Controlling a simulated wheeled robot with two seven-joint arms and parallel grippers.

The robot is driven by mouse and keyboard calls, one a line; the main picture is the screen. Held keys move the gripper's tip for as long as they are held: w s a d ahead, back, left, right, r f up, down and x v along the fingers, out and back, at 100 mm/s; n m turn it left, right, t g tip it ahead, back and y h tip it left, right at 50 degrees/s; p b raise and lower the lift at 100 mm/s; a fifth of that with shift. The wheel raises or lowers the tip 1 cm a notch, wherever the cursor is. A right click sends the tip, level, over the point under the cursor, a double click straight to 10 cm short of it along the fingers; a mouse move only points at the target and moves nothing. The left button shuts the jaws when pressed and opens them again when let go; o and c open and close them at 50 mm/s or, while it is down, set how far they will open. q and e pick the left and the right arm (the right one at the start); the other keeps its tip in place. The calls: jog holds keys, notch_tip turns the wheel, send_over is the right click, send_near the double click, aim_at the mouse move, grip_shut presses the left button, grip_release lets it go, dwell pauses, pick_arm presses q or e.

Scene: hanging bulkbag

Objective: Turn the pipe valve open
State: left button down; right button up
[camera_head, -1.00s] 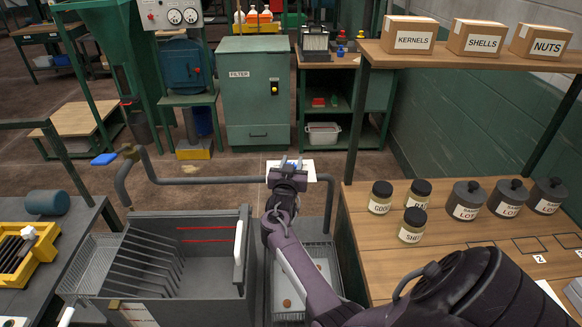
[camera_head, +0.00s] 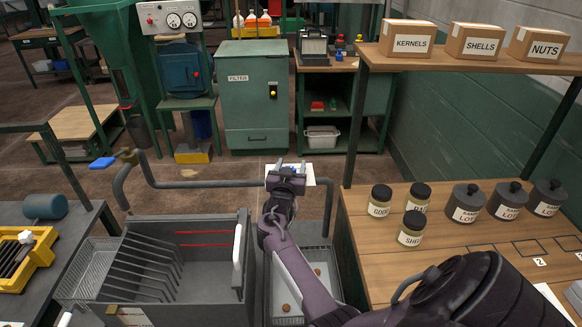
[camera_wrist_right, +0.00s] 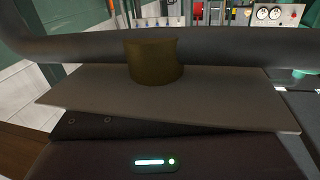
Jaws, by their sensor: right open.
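My right gripper (camera_head: 290,167) is open at the pipe's right part, in front of a pale flat plate (camera_head: 322,170). A bit of blue shows between its fingers, too small to identify. The right wrist view shows a short brass cylinder (camera_wrist_right: 155,62) close ahead, against the pipe (camera_wrist_right: 230,48) and above a flat grey plate (camera_wrist_right: 90,95). A brass fitting (camera_head: 129,156) with a blue lever (camera_head: 102,163) sits at the pipe's left end. My left gripper is out of view.
A grey slotted bin (camera_head: 170,260) and a wire tray (camera_head: 325,262) stand below the pipe. A wooden bench (camera_head: 450,260) with several jars is at right, under a shelf (camera_head: 460,57) with boxes. A green filter cabinet (camera_head: 253,100) stands behind; floor before it is clear.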

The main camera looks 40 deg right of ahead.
jog(key=b+v, duration=0.1)
jog(key=v, duration=0.6)
jog(key=shift+s+a, duration=0.25)
jog(key=shift+a, duration=0.05)
